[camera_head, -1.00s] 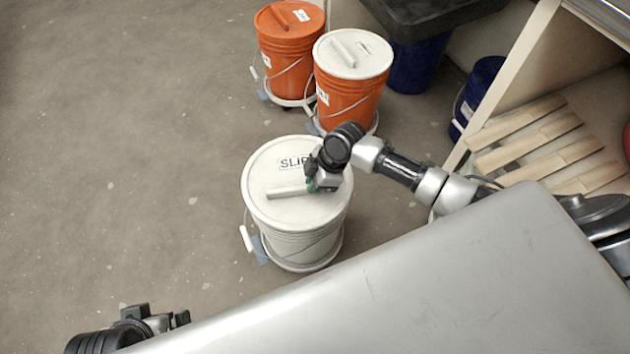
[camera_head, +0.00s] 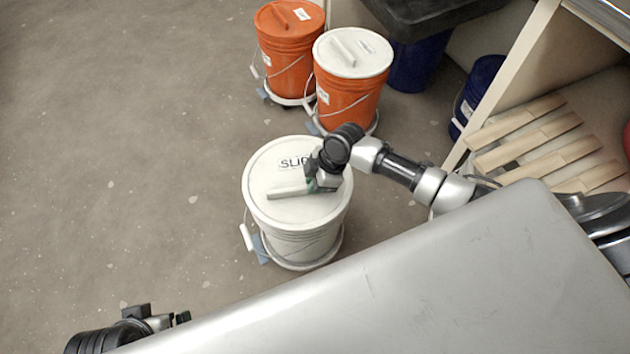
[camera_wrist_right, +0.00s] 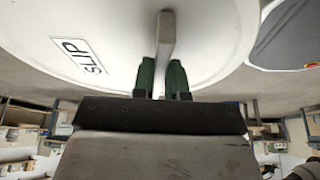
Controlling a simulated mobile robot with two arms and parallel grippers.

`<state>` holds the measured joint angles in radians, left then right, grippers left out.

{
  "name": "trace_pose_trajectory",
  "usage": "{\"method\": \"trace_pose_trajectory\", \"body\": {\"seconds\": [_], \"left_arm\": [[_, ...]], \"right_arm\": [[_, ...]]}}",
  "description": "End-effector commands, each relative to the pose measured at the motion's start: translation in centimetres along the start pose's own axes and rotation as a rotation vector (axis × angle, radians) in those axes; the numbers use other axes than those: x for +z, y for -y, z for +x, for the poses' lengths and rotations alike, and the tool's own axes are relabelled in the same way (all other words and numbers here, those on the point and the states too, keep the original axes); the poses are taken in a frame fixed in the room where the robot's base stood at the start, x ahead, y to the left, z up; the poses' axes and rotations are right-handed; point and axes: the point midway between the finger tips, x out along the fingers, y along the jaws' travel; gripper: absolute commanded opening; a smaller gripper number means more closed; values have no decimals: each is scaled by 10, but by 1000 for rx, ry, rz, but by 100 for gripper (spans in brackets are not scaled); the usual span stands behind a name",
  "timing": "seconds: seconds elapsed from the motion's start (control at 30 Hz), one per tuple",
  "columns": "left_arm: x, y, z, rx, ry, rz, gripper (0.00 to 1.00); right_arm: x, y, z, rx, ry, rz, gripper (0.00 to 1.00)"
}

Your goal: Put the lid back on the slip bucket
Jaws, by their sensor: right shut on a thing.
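The white slip bucket (camera_head: 300,240) stands on a white wheeled base on the floor in the middle of the head view. Its white lid (camera_head: 268,170), labelled SLIP and with a bar handle (camera_head: 288,191), lies over the bucket's top. I cannot tell whether it is fully seated. My right gripper (camera_head: 316,184) is shut on the lid's handle. In the right wrist view the handle (camera_wrist_right: 167,45) stands between the two green-padded fingers, beside the SLIP label (camera_wrist_right: 80,55). My left gripper (camera_head: 160,318) is at the lower left, away from the bucket; its jaws are unclear.
An orange bucket with an orange lid (camera_head: 288,18) and an orange bucket with a white lid (camera_head: 352,55) stand behind. Blue buckets (camera_head: 478,90) and a shelf with wooden slats (camera_head: 545,140) are at the right. The floor at left (camera_head: 110,150) is clear.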

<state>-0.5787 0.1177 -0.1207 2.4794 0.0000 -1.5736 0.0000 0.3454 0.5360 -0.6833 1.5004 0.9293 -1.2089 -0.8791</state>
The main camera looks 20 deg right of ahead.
Motion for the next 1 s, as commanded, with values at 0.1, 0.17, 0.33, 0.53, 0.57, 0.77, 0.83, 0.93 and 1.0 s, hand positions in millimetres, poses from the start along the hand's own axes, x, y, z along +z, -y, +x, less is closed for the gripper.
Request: {"method": "trace_pose_trajectory", "body": {"seconds": [0.1,0.17,0.33,0.53,0.57,0.77,0.83,0.93,1.0], "left_arm": [[0,0,-2,0,5,0,94],[1,0,-2,0,6,0,94],[1,0,-2,0,7,0,94],[1,0,-2,-1,7,0,94],[1,0,-2,-1,7,0,94],[1,0,-2,-1,8,0,94],[1,1,-2,-2,8,1,94],[1,1,-2,-2,8,2,94],[1,1,-2,-3,8,3,94]], "right_arm": [[0,0,0,1,-1,-1,0],[0,0,1,1,-1,-1,0],[0,0,1,1,-1,-1,0],[0,0,1,1,-1,0,29],[0,0,1,1,-1,0,33],[0,0,1,0,-1,0,43],[1,0,2,-1,1,0,45],[1,0,2,-1,1,1,60],[1,0,2,-1,1,1,69]]}}
